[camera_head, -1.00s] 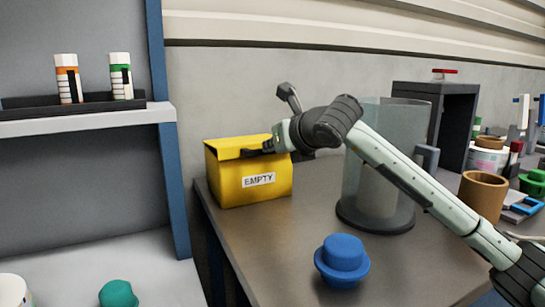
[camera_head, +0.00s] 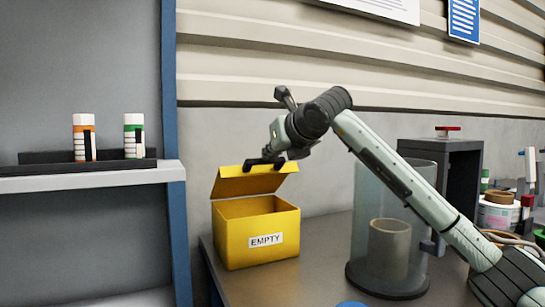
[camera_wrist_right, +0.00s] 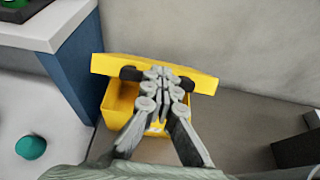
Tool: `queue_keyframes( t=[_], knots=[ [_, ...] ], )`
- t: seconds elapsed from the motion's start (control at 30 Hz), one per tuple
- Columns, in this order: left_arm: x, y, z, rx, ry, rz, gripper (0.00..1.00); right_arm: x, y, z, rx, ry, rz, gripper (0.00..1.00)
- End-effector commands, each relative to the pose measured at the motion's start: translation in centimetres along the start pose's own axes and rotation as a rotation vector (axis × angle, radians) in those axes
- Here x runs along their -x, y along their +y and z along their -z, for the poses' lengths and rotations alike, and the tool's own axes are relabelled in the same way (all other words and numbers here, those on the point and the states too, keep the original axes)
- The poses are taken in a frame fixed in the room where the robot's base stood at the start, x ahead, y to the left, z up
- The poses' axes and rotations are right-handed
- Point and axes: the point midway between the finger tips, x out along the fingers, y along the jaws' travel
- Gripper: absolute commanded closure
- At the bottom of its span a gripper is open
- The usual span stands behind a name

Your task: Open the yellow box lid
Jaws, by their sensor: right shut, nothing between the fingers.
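The yellow box (camera_head: 255,258), labelled EMPTY, stands on the dark table at the left end of the bench. Its lid (camera_head: 250,184) is raised and tilted up at the back, so part of the box's inside shows. My right gripper (camera_head: 265,163) is shut and empty, with its fingers at the lid's upper edge. In the right wrist view the gripper (camera_wrist_right: 158,78) lies over the lid (camera_wrist_right: 207,82), with the box (camera_wrist_right: 117,105) partly hidden beneath it. Whether the fingers touch the lid is hard to tell. My left gripper is not in view.
A clear cylinder (camera_head: 370,225) on a dark base stands right of the box, under my right forearm, with a brown cup visible in it. A dark frame (camera_head: 460,155) stands behind. Shelves with a blue post (camera_head: 170,120) are close on the left.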

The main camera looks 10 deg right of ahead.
Motion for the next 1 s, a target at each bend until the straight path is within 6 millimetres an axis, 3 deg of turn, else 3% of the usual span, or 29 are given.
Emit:
queue_keyframes(
  t=[0.03,0.37,1.0],
  knots=[
    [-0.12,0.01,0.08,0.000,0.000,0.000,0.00,-0.61,0.12,0.87,0.000,0.018,-0.001,1.00],
    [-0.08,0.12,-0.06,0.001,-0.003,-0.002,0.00,-0.64,0.11,0.94,-0.001,0.020,-0.001,0.98],
    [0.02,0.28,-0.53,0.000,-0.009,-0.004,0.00,-0.33,0.04,0.49,0.000,0.010,0.000,0.19]
  ],
)
